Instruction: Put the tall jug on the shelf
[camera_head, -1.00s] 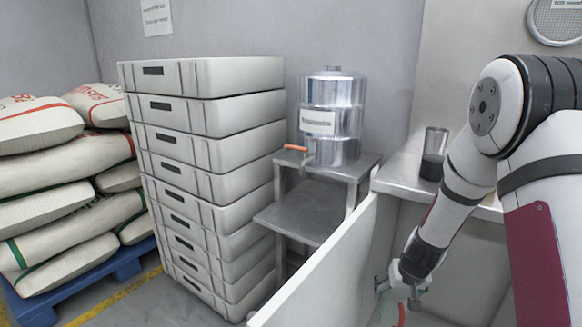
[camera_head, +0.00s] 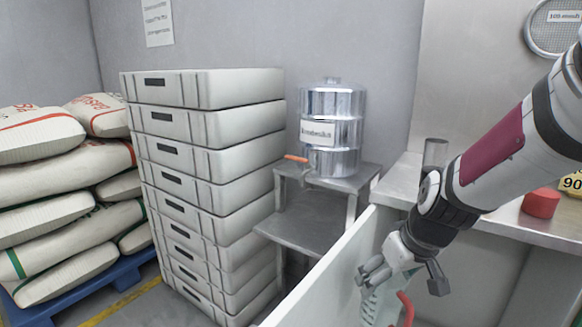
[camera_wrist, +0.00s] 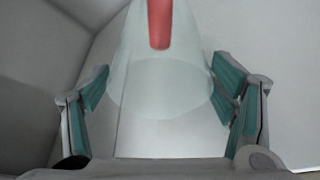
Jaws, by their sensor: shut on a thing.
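My gripper (camera_head: 374,273) is shut on the tall jug (camera_head: 374,306), a pale translucent vessel with a red handle (camera_head: 405,308). In the head view the jug is just behind the white panel's top edge, with its lower part out of frame. In the wrist view the jug (camera_wrist: 160,90) fills the space between my two teal-padded fingers, its red handle at the top. A grey metal stand with a lower shelf (camera_head: 305,222) is at the centre, left of my gripper; that lower shelf looks empty.
A steel dispenser (camera_head: 331,130) with an orange-handled tap stands on the stand's top. Stacked grey crates (camera_head: 215,150) stand left of it. The white panel (camera_head: 335,275) lies between my gripper and the stand. A dark cup (camera_head: 434,155) and red object (camera_head: 541,202) are on the counter at right.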

